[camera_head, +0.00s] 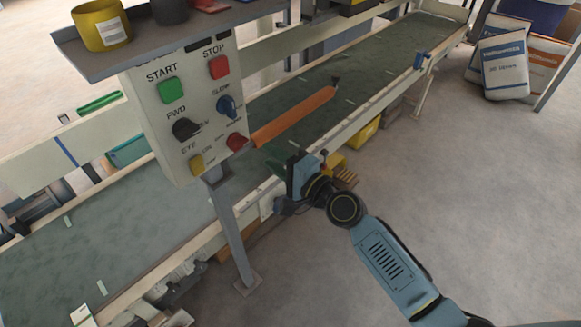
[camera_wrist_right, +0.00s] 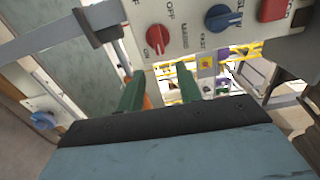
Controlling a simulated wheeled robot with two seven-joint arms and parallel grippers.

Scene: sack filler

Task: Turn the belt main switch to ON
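The control box (camera_head: 188,105) carries buttons and knobs. A red knob (camera_head: 236,141) sits at its lower right, under the blue knob (camera_head: 229,105). In the right wrist view the red knob (camera_wrist_right: 157,40) is beside the lettering OFF and MAIN; I cannot tell its exact setting. My right gripper (camera_head: 277,160) is to the right of and below the red knob, apart from it. In the right wrist view its two green fingers (camera_wrist_right: 160,84) are spread with a gap between them, below the red knob and holding nothing. My left gripper is not in view.
The green START button (camera_head: 171,91), red STOP button (camera_head: 219,67), black knob (camera_head: 185,129) and yellow knob (camera_head: 196,163) share the panel. An orange bar (camera_head: 292,117) crosses the belt (camera_head: 355,75) close to my gripper. A shelf (camera_head: 160,48) overhangs the box. Sacks (camera_head: 503,65) stand at the right.

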